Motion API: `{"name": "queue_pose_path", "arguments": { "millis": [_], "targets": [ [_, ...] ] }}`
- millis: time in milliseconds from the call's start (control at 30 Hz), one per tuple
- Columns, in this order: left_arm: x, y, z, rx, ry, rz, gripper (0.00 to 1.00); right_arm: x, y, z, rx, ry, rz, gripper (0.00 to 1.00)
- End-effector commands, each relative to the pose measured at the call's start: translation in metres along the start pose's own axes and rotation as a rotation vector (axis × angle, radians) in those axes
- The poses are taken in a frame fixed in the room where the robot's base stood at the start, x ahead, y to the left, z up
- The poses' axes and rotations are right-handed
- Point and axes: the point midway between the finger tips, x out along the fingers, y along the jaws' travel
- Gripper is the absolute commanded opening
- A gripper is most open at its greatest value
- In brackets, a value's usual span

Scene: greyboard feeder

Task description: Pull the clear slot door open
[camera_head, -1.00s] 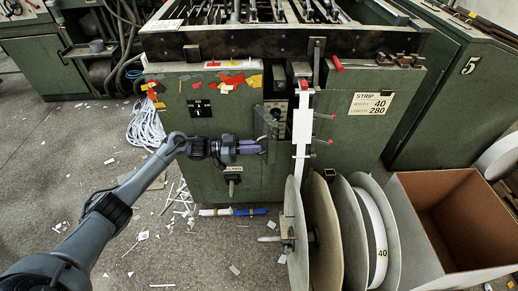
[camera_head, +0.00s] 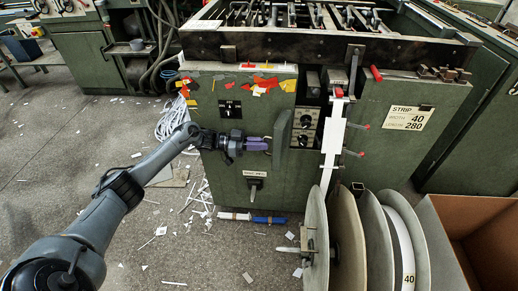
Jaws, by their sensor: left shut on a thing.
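The clear slot door (camera_head: 281,140) shows as a narrow, dull upright panel on the front of the green machine. It stands at an angle at the left side of the slot, and the control panel with dark knobs (camera_head: 303,128) shows uncovered to its right. My left gripper (camera_head: 262,144), with purple fingers, reaches in from the left and is shut at the door's left edge. The exact grip point is too small to make out. My right gripper is not in view.
A white strip (camera_head: 332,138) runs down the machine front, right of the knobs, to large reels (camera_head: 316,235). Red-tipped levers (camera_head: 359,126) stick out beside it. A cardboard box (camera_head: 480,225) stands at right. Paper scraps litter the floor at left.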

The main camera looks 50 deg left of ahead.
Motion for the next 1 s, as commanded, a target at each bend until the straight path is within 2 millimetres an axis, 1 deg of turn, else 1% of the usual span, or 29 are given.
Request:
{"name": "queue_pose_path", "arguments": {
  "millis": [33,433,467,600,767,1000],
  "targets": [
    [0.0013,-0.0011,0.005,-0.002,-0.008,-0.006,0.0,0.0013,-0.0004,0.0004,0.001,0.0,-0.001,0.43],
    [0.002,-0.0008,0.0044,-0.002,-0.006,-0.004,0.0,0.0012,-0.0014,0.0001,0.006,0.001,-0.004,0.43],
    [0.0021,-0.0008,0.0044,-0.002,-0.006,-0.004,0.13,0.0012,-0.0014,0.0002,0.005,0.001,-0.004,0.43],
    [0.0019,-0.0005,0.0032,-0.001,-0.004,-0.002,0.35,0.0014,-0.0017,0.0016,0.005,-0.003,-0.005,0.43],
    [0.0013,-0.0007,0.0017,0.0,-0.003,-0.001,0.35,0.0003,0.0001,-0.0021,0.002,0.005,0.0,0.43],
    [0.0004,-0.0005,0.0009,0.0,-0.002,0.0,0.35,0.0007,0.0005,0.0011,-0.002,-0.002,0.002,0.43]
  ]
}}
